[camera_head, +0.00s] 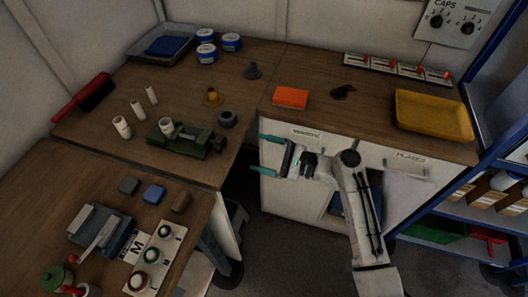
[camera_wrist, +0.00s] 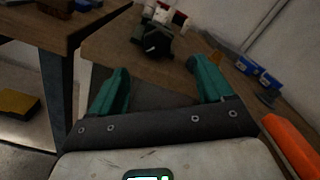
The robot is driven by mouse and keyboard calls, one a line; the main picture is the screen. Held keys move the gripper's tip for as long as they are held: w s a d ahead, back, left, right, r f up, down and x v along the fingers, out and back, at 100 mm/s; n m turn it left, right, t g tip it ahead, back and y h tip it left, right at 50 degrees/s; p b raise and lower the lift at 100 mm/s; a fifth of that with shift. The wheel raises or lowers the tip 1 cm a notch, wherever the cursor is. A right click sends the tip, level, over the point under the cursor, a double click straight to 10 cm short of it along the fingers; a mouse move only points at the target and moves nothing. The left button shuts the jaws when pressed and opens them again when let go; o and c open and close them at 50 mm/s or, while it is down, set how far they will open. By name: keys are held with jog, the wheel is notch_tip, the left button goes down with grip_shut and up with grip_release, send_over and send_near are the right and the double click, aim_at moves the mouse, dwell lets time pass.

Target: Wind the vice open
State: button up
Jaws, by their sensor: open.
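The green vice (camera_head: 185,138) is on the wooden bench, left of centre in the head view. A short white cylinder (camera_head: 166,126) is at its jaws; I cannot tell whether it is clamped. The vice's dark screw end (camera_head: 218,143) faces right, toward my gripper. In the wrist view the vice (camera_wrist: 153,38) is ahead, beyond the fingertips, with its dark end nearest. My gripper (camera_head: 262,154) has teal fingers spread apart and empty, by the bench front and apart from the vice. The gripper also shows in the wrist view (camera_wrist: 161,78). The vice's handle is too small to make out.
A dark round part (camera_head: 228,118) and a brass part (camera_head: 212,97) stand near the vice. White cylinders (camera_head: 122,127) stand left of it. An orange block (camera_head: 290,97) lies behind my gripper, near the bench's front edge. A yellow tray (camera_head: 433,115) is at right.

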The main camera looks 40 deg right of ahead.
jog(key=b+v, duration=0.2)
jog(key=v, duration=0.8)
jog(key=shift+s+d, duration=0.25)
jog(key=shift+s, duration=0.05)
jog(key=m+p, duration=0.4)
jog(key=m, duration=0.6)
send_near(224, 145)
jog(key=x, duration=1.1)
jog(key=shift+d+p, duration=0.15)
jog(key=shift+p, duration=0.15)
jog(key=c, duration=1)
jog(key=shift+n, duration=0.3)
jog(key=shift+n, duration=0.3)
